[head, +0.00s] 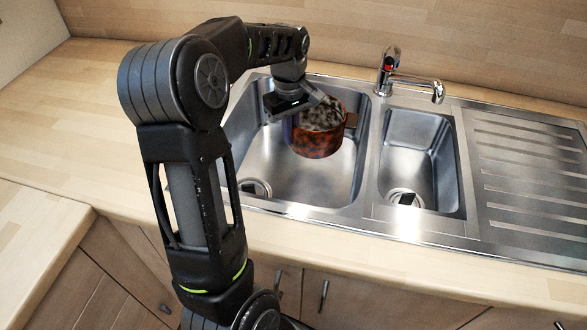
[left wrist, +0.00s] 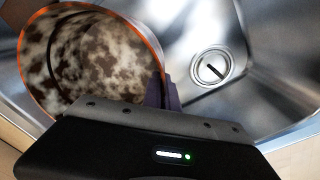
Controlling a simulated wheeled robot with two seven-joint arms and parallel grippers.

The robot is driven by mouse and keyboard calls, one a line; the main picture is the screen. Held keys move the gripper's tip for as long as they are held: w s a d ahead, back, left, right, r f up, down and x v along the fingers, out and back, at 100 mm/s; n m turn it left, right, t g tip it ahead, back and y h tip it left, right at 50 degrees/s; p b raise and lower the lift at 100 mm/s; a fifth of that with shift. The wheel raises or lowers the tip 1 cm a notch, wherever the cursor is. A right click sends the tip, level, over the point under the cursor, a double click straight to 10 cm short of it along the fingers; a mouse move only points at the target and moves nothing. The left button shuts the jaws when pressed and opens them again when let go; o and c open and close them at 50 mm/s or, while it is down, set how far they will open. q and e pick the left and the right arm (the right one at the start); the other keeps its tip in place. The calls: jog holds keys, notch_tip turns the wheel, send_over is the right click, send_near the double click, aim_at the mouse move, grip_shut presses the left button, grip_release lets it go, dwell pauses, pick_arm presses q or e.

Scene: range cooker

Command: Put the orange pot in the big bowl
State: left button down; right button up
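The orange pot (head: 316,143), with a mottled brown and white inside, is within the big bowl (head: 262,165) of the sink, toward its back right. Its mouth is tilted, and one handle shows on its right side. I cannot tell whether its base touches the bowl floor. My left gripper (head: 291,122) is at the pot's left side. In the left wrist view, a dark finger (left wrist: 168,92) lies against the rim of the pot (left wrist: 85,55); the gripper looks shut on it, though its body hides the other finger. My right gripper is not in view.
A small bowl (head: 420,145) and a ribbed drainboard (head: 530,175) lie to the right. The tap (head: 400,78) stands behind the bowls, with its spout reaching right. The wooden worktop (head: 70,130) at the left is clear. The big bowl's drain (left wrist: 211,68) is uncovered.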

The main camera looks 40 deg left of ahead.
aim_at(291, 148)
pick_arm(q)
notch_tip(291, 148, down, 5)
jog(key=shift+f, duration=0.2)
jog(key=shift+f, duration=1.85)
jog(key=shift+f, duration=0.1)
jog(key=shift+f, duration=0.1)
jog(key=c, duration=1.7)
grip_release()
notch_tip(291, 148, up, 12)
jog(key=shift+s+r, duration=0.15)
jog(key=shift+r, duration=0.05)
